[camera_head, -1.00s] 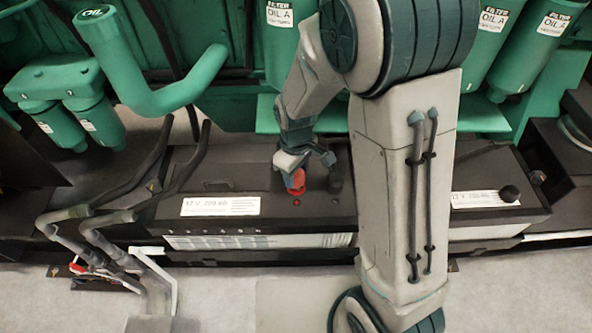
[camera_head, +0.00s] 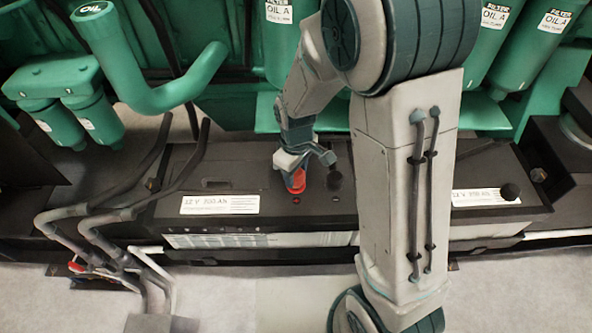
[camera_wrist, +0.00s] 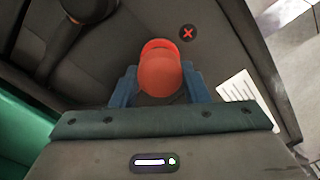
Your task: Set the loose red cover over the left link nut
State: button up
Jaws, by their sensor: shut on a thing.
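The loose red cover (camera_head: 296,182) is between the fingers of my gripper (camera_head: 293,166), low over the dark battery top near a small red mark. In the wrist view the cover (camera_wrist: 160,76) sits between the two blue fingers of my gripper (camera_wrist: 160,88), which is shut on it. I cannot tell whether the cover touches the surface below. The left link nut is not clearly visible; what lies under the cover is hidden.
The battery (camera_head: 245,182) carries a white label (camera_head: 220,205) and a black round knob (camera_head: 334,180) close right of the cover. A red cross mark (camera_wrist: 188,33) lies beside the cover. Grey cables (camera_head: 95,235) run at left; green filters and pipes stand behind.

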jog(key=shift+f+b, duration=0.55)
jog(key=shift+f, duration=0.2)
jog(key=shift+f, duration=0.15)
jog(key=o, duration=1.3)
jog(key=shift+o, duration=0.2)
jog(key=shift+r+p, duration=2.55)
jog(key=shift+r, duration=1)
